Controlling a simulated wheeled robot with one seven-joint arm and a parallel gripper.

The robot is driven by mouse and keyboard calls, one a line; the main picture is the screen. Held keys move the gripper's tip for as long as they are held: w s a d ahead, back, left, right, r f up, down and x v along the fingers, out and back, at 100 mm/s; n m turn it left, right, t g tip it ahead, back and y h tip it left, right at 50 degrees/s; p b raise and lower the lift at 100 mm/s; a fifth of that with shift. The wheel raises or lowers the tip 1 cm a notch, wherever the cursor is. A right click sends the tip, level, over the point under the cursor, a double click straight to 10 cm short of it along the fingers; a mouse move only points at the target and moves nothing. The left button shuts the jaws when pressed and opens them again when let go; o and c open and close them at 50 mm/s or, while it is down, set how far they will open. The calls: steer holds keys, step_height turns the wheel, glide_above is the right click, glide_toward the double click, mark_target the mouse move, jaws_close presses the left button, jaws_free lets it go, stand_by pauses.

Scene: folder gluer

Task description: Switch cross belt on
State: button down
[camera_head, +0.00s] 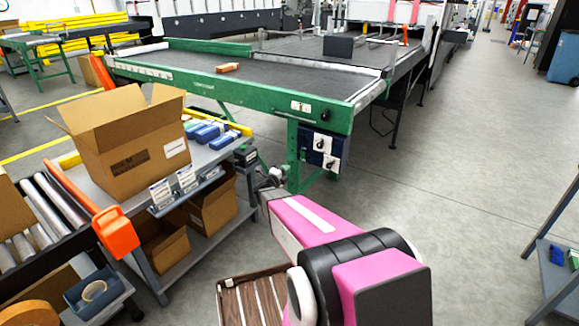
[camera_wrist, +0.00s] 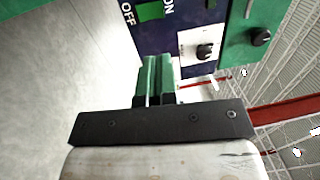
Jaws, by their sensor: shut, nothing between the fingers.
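The cross belt (camera_head: 290,90) is a dark belt in a green frame. A dark blue switch panel (camera_head: 327,134) hangs on the frame's near corner, with two white plates carrying black knobs. In the wrist view the panel (camera_wrist: 175,38) shows the words OFF and ON with a green patch (camera_wrist: 150,11) between them. Beside these is a white plate with a black knob (camera_wrist: 204,51). My gripper (camera_wrist: 155,60) is shut and empty, its green fingertips just short of the panel. In the head view the gripper is small beside the frame's leg; contact cannot be told.
Another black knob (camera_wrist: 262,37) sits on the green frame. An orange-brown item (camera_head: 228,67) and a dark box (camera_head: 339,47) lie on the belts. A cart with an open carton (camera_head: 130,145) stands left of my arm.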

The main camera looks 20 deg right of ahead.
mark_target(302, 152)
steer(key=x, duration=1.2)
steer(key=shift+w+d+r, duration=0.1)
steer(key=shift+d, duration=0.05)
steer(key=shift+d, duration=0.1)
